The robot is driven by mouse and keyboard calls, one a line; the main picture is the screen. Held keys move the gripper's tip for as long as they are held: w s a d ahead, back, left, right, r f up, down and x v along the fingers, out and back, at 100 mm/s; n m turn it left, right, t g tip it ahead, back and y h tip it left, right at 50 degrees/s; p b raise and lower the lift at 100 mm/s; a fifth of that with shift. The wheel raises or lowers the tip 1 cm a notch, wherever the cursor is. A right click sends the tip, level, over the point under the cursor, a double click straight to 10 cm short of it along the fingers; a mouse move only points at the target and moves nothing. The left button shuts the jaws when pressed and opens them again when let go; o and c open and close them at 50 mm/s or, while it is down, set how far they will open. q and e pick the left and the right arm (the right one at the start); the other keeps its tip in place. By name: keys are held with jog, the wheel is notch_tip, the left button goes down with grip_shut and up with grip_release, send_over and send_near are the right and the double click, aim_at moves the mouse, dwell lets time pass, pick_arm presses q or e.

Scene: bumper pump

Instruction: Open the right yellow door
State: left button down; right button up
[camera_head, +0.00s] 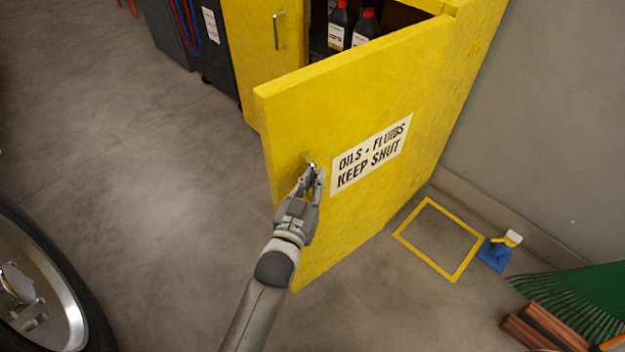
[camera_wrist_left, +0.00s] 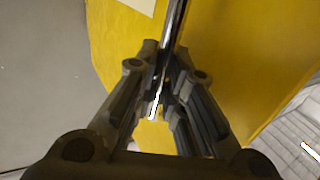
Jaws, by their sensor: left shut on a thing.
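The right yellow door (camera_head: 360,100) stands swung partly open, its sign reading "OILS • FLUIDS KEEP SHUT". My left gripper (camera_head: 313,177) is at the door's outer face, left of the sign, shut on the metal door handle (camera_head: 311,163). In the left wrist view my left gripper (camera_wrist_left: 163,95) has its fingers closed around the shiny handle bar (camera_wrist_left: 175,35), with the yellow door (camera_wrist_left: 235,50) behind it. Most of the handle is hidden by the fingers in the head view. My right gripper is not in view.
The left yellow door (camera_head: 262,45) is closed. Dark bottles with red caps (camera_head: 340,25) stand inside the cabinet. A yellow floor frame (camera_head: 440,240), a blue item (camera_head: 494,254) and a green rake (camera_head: 580,300) lie at right. A wheel (camera_head: 40,290) is at lower left. Floor left of the door is clear.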

pick_arm(q)
jog(key=shift+w+r, duration=0.1)
jog(key=shift+r, duration=0.15)
